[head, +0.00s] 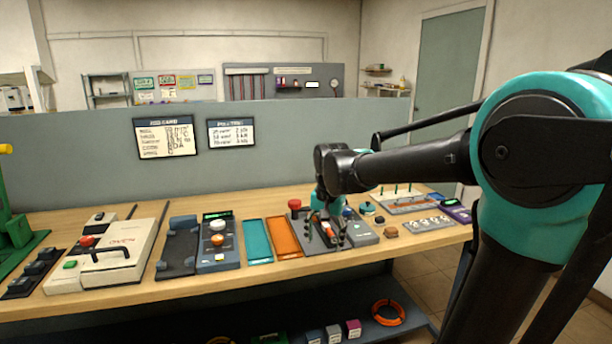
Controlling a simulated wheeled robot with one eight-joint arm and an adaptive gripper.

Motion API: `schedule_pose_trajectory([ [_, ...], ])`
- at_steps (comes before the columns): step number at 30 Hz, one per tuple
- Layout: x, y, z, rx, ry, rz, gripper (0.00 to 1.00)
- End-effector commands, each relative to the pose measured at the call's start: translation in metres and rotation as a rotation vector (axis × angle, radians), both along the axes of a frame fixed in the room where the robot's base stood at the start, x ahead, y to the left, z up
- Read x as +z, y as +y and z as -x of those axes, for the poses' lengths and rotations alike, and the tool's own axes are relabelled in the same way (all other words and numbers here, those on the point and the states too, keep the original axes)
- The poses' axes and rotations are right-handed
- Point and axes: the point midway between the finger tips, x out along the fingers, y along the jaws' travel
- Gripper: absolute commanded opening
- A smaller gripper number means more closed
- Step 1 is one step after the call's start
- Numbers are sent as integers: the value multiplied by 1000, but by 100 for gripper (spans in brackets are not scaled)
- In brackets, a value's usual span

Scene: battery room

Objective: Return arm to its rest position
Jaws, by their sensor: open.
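My arm reaches in from the right of the head view and its end hangs over the right part of the wooden bench (190,285). My gripper (328,230) points down over a grey control box (358,238), with its dark fingers just above or in front of the box. The fingers are small and partly merge with the box, so I cannot tell whether they touch it. I see nothing held in them. A red knob (294,204) stands just left of the gripper.
Right are a rack with green pegs (405,204) and a purple device (455,209). A grey partition (80,155) stands behind.

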Motion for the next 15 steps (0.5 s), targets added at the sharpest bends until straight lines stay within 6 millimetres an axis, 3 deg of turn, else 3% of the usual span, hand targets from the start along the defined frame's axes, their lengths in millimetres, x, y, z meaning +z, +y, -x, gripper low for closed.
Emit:
schedule_pose_trajectory([
  [5,-56,-58,41,107,-85,14,66],
  [9,-109,-104,91,222,-170,54,66],
  [15,-153,-134,142,332,-241,112,66],
])
